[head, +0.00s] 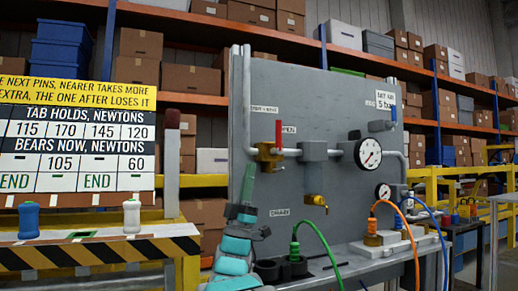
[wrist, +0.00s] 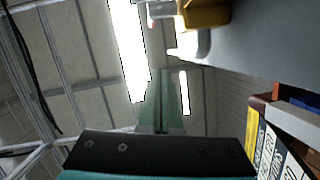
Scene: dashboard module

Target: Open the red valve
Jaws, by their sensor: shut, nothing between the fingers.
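The red valve handle (head: 278,132) stands upright on a brass valve body (head: 266,155) in the pipe on the grey panel. A label reading "OPEN" (head: 289,129) is just right of the handle. My gripper (head: 249,170) points upward, below and left of the brass body. Its fingers are together with nothing between them. In the wrist view the shut fingers (wrist: 160,85) show against the ceiling, and a brass-yellow part (wrist: 205,12) shows at the top edge. I cannot tell whether the fingers touch the valve.
Pressure gauges (head: 368,153) are at the panel's right. A brass tap (head: 315,200) sits below the valve. Green (head: 318,235), orange (head: 408,228) and blue (head: 428,212) hoses hang along the ledge. A striped stand with a sign board (head: 78,148) is at left.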

